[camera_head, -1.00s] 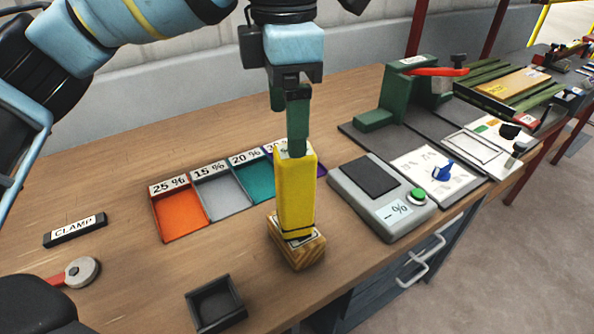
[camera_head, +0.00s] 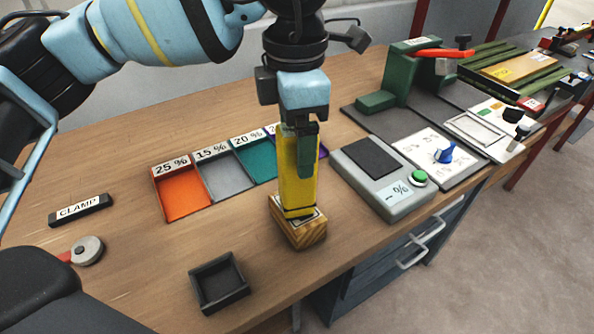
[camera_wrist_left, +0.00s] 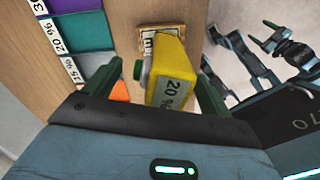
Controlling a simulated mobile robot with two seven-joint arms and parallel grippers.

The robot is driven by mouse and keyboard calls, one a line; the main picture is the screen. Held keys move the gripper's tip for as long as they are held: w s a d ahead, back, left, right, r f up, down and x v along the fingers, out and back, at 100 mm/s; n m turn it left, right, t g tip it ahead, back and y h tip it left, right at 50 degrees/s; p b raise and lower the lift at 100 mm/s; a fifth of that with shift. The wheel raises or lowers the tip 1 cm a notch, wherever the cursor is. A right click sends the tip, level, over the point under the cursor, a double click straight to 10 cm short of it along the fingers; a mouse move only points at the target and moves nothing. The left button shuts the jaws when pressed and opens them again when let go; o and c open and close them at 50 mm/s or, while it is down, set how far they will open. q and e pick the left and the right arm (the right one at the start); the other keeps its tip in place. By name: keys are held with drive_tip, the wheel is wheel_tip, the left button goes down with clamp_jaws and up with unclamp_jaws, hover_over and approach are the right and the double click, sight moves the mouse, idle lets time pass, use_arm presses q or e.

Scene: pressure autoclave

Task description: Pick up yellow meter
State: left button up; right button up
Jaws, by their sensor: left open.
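The yellow meter (camera_head: 297,195) stands upright on a wooden block (camera_head: 300,233) near the table's front edge. In the left wrist view the yellow meter (camera_wrist_left: 171,72) shows a "20 %" label and lies between the two green fingers. My left gripper (camera_head: 304,165) points down over the meter and is open, with its fingers beside the meter's upper part.
Coloured trays labelled in percent, such as the orange one (camera_head: 183,194), lie left of the meter. A grey measuring device (camera_head: 384,180) with a green button stands close on the right. A small black tray (camera_head: 218,283) is in front. The table's left part is mostly clear.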

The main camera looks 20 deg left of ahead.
use_arm(q)
drive_tip(key=shift+f, duration=0.35)
